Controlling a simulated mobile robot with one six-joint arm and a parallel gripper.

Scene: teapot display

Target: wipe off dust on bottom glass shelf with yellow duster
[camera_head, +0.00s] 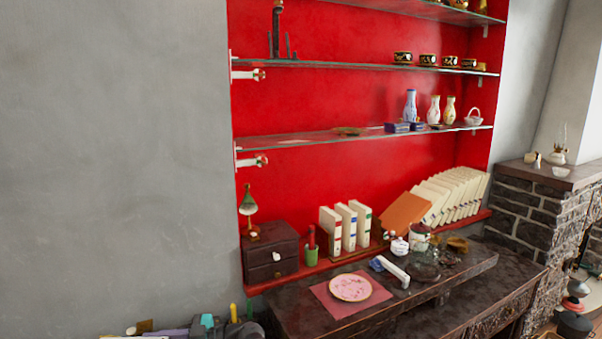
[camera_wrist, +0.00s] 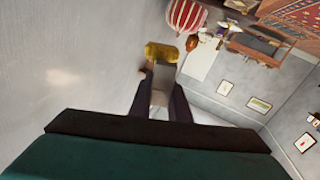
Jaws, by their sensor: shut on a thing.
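The bottom glass shelf (camera_head: 300,141) runs across the red wall panel in the head view, the lowest of the glass shelves. Faint pale and brownish patches lie on its left and middle part; I cannot tell for certain which are dust. In the wrist view my gripper (camera_wrist: 164,78) is shut on the pale handle of the yellow duster (camera_wrist: 161,52), whose yellow head sticks out past the fingers. My gripper and the duster do not show in the head view, so their distance from the shelf cannot be seen.
On the shelf's right half stand a blue-white vase (camera_head: 410,106), two cream vases, small blue boxes (camera_head: 397,127) and a small white basket (camera_head: 473,117). Another glass shelf (camera_head: 330,65) is above.

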